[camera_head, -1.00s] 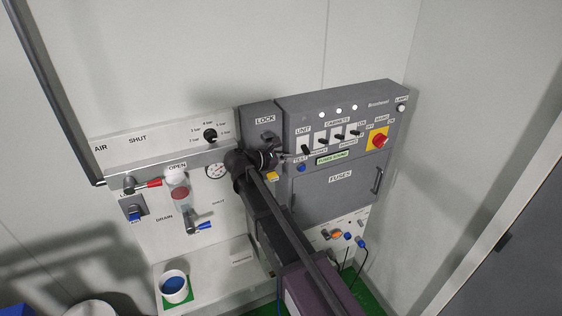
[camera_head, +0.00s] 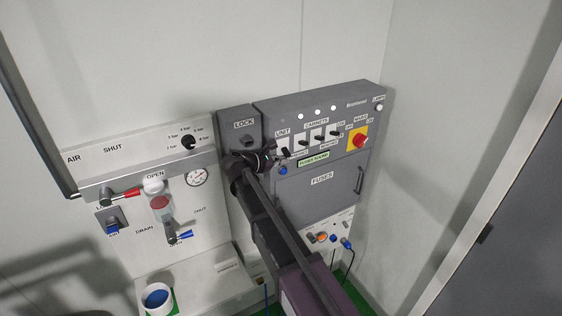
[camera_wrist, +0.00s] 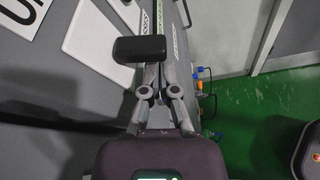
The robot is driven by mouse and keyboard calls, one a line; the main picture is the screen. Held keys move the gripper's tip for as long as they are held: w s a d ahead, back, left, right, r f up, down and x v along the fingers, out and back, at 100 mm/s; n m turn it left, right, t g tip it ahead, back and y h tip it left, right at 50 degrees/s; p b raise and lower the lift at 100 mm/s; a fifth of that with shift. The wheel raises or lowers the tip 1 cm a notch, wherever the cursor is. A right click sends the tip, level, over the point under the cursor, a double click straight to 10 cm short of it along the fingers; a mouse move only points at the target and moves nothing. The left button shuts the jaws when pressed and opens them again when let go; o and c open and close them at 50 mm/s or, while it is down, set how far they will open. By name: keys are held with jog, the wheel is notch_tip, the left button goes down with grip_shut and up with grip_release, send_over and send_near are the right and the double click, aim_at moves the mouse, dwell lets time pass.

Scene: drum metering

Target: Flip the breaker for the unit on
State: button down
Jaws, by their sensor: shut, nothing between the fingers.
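The grey electrical panel (camera_head: 320,190) carries a row of black breaker levers on white plates under the CABINETS label. The leftmost, under the UNIT label (camera_head: 283,132), is the unit breaker (camera_head: 286,152). My gripper (camera_head: 277,157) is at its lower left in the head view, partly covering that area. In the wrist view a black lever knob (camera_wrist: 140,48) stands out from a white plate (camera_wrist: 103,45), and my gripper (camera_wrist: 150,72) has its fingertips together right at the knob. I cannot tell whether they touch it. The fingers hold nothing.
A blue test button (camera_head: 283,171) sits just below my gripper. More levers (camera_head: 303,143) stand close to the right, then a red mains knob (camera_head: 360,140) on yellow. The LOCK box (camera_head: 243,126) is at the left. A green floor (camera_wrist: 250,110) shows below.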

jog(key=shift+s+d+r, duration=0.1)
jog(key=shift+d+r, duration=0.05)
jog(key=shift+d, duration=0.1)
dwell(0.4)
